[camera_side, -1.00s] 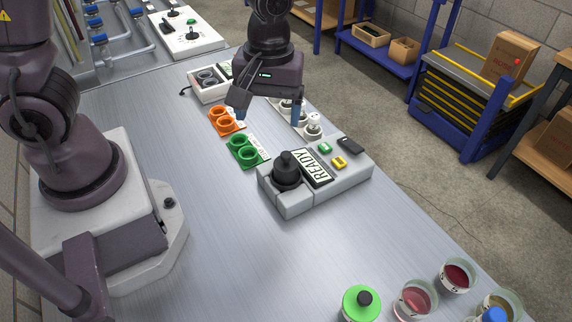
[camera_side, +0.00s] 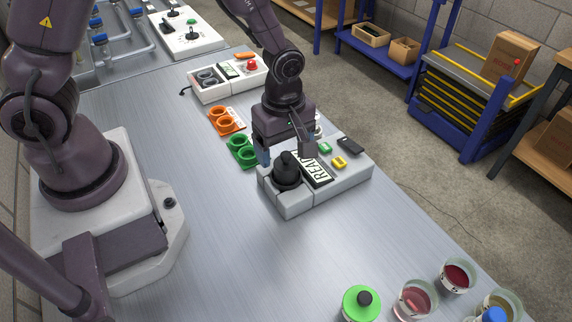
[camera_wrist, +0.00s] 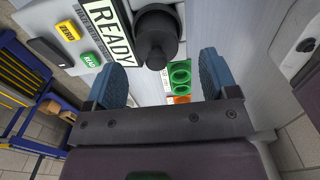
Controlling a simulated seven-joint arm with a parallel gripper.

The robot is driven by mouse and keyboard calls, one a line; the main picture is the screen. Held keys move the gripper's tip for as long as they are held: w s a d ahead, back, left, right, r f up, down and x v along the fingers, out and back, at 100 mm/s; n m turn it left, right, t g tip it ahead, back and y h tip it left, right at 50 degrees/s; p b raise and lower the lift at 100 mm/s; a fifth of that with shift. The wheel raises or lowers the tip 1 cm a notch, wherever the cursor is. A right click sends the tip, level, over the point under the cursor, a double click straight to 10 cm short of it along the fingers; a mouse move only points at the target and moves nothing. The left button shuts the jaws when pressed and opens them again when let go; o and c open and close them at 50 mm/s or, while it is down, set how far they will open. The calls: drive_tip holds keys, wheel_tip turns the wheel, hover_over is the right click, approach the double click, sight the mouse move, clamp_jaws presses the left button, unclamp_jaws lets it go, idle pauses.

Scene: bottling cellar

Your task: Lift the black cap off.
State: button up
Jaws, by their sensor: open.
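The black cap (camera_side: 286,168) sits upright on the left end of a grey device (camera_side: 330,190) with a READY display. In the wrist view the cap (camera_wrist: 157,38) shows at the top, beyond the fingertips and roughly between them. My gripper (camera_side: 283,150) is open and empty, just behind and above the cap in the side view. Its two blue-padded fingers also show in the wrist view (camera_wrist: 162,78), spread apart. I see no contact with the cap.
Green rings (camera_side: 242,150) and orange rings (camera_side: 225,121) lie left of the device. A white box (camera_side: 212,92) with a red button stands behind. Glass dishes (camera_side: 414,300) and a green-lidded jar (camera_side: 361,303) stand at the front right. The table's front middle is clear.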

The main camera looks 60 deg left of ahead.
sight(285, 164)
wheel_tip(285, 164, down, 5)
drive_tip(key=shift+w+a+f, duration=0.1)
drive_tip(key=shift+w, duration=0.05)
drive_tip(key=shift+c, duration=0.4)
drive_tip(key=c, duration=0.9)
